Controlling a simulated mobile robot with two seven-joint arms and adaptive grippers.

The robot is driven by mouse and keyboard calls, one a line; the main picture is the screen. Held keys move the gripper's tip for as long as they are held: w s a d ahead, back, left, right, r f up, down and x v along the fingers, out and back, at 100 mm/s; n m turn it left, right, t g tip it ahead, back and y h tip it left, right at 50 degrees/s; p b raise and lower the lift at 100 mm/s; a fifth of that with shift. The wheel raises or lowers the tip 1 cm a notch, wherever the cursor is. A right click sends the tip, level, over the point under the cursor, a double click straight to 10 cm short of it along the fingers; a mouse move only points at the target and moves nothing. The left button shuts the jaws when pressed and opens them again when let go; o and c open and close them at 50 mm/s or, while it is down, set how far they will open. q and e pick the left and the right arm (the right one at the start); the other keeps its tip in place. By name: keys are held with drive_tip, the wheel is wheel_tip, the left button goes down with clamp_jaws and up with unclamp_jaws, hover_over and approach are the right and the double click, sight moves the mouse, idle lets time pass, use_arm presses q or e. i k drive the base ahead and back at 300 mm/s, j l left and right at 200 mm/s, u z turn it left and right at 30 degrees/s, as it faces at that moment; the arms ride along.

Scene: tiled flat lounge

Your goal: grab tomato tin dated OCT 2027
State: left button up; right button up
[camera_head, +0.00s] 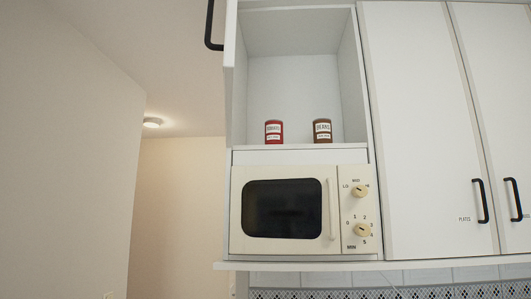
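A red tin (273,132) stands upright on the left of the open cabinet's shelf floor. It has a white label with what looks like a tomato name and a smaller line below that is too small to read. A brown tin (322,131) labelled BEANS stands upright to its right, apart from it. Its smaller line is also too small to read. Neither of my grippers is in view.
The open cabinet (292,74) is above a cream microwave (281,252) with its door shut. An open cabinet door with a black handle (210,24) juts out at the left. Closed cabinets, one labelled PLATES (425,130), are at the right. A ceiling lamp (153,122) shows at the left.

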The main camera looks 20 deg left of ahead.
sight(274, 128)
drive_tip(key=k+j, duration=0.4)
drive_tip(key=k, duration=0.15)
drive_tip(key=k+j, duration=0.35)
drive_tip(key=k, duration=0.25)
drive_tip(key=k+j, duration=0.4)
drive_tip(key=k, duration=0.15)
drive_tip(key=k+j, duration=0.35)
drive_tip(key=k, duration=0.25)
drive_tip(key=i+l+u, duration=0.25)
drive_tip(key=i+l, duration=0.75)
drive_tip(key=i, duration=0.3)
drive_tip(key=i+l+u, duration=0.3)
drive_tip(key=i+l, duration=0.95)
